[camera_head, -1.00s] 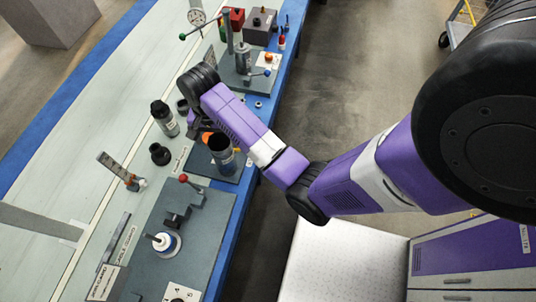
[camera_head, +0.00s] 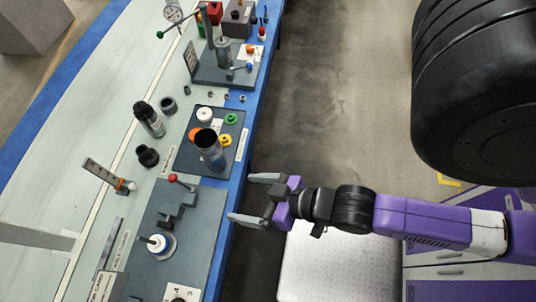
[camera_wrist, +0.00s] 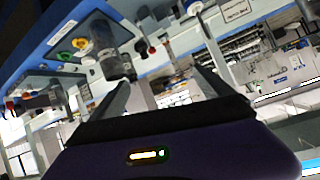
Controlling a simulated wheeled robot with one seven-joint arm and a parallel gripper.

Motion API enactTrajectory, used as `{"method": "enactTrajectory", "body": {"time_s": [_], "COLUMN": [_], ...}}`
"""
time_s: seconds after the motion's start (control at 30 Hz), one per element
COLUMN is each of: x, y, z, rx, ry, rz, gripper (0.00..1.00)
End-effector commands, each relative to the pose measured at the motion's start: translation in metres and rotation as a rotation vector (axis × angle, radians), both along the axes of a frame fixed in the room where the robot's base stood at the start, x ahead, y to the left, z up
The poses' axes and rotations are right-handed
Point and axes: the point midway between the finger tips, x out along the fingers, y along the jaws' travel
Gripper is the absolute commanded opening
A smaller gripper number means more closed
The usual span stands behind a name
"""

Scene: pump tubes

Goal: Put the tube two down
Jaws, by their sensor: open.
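A dark grey tube with a pale band (camera_head: 210,155) stands on the dark plate (camera_head: 187,160) that holds small coloured pieces. Another dark tube with a pale label (camera_head: 150,122) is on the pale bench top, left of the plate. I cannot tell which one is tube two. My gripper (camera_head: 248,198) is open and empty, right of the bench and apart from both tubes. In the wrist view my gripper (camera_wrist: 163,92) shows spread fingers with nothing held, and a grey tube (camera_wrist: 115,62) hangs beyond the left finger in the tilted picture.
A black cup (camera_head: 147,156) and a dark ring (camera_head: 168,104) are on the bench. An upright press stand (camera_head: 223,52) is farther.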

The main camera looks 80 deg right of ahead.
Motion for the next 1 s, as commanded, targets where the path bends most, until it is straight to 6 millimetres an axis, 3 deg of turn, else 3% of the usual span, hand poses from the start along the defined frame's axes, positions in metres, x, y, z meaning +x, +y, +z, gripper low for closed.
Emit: {"method": "enactTrajectory", "body": {"time_s": [0.03, 0.2, 0.4, 0.73, 1.0], "x": [-0.015, -0.039, -0.049, -0.049, -0.049], "y": [0.004, 0.01, 0.012, 0.013, 0.013], "z": [0.019, 0.082, 0.116, 0.116, 0.083], "rx": [-0.036, -0.146, -0.201, -0.205, -0.204], "ry": [-0.035, -0.169, -0.241, -0.247, -0.246], "rz": [0.036, 0.125, 0.166, 0.167, 0.166], "gripper": [0.91, 0.91, 0.91, 0.91, 0.91]}}
